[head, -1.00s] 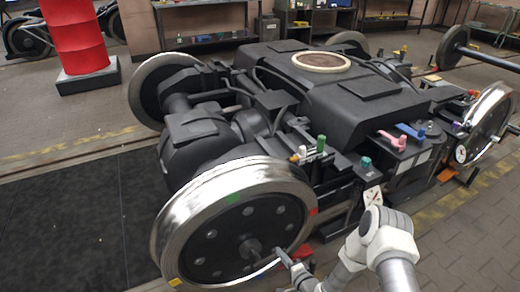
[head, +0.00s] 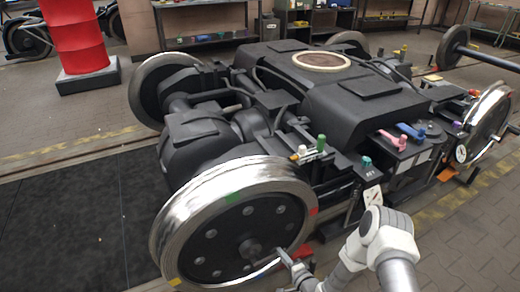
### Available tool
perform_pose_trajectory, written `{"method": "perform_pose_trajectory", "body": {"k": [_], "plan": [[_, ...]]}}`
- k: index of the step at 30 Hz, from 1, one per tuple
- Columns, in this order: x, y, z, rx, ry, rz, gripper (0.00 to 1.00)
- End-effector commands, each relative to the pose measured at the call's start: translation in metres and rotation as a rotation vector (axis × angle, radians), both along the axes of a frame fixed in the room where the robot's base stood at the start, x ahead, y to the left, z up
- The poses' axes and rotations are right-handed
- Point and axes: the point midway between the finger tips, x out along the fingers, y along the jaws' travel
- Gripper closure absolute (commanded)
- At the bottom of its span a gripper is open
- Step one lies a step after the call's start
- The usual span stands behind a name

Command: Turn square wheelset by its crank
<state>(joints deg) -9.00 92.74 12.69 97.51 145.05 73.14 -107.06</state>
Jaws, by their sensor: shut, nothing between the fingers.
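The near wheel (head: 212,238) of the bogie stands upright at the lower middle, with a bright steel rim and a dark disc. Its face has a ring of light bolts and a hub (head: 250,249) with a thin bar running out to the lower right, likely the crank (head: 266,262). Green, red and yellow marks sit around the rim. I see no square mark to name the wheelset by. My gripper (head: 283,257) is shut and empty at the lower right of the wheel, close to the bar's outer end. Touching or apart, I cannot tell.
The black bogie frame (head: 350,90) carries coloured handles, pink (head: 393,140) and blue (head: 410,131) among them. Another wheel (head: 488,118) stands at the right. A red drum (head: 78,35) stands at the back left. The dark floor mat (head: 70,225) at left is clear.

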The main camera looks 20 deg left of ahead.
Motion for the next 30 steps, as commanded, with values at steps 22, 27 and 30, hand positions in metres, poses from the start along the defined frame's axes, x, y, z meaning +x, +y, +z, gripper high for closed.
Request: {"method": "perform_pose_trajectory", "body": {"k": [22,27,30], "plan": [[0.006,-0.005,-0.012,-0.001,0.000,-0.001,1.00],[0.004,-0.004,-0.009,-0.001,0.001,0.000,1.00],[0.004,-0.003,-0.007,-0.001,0.001,0.000,1.00]]}}
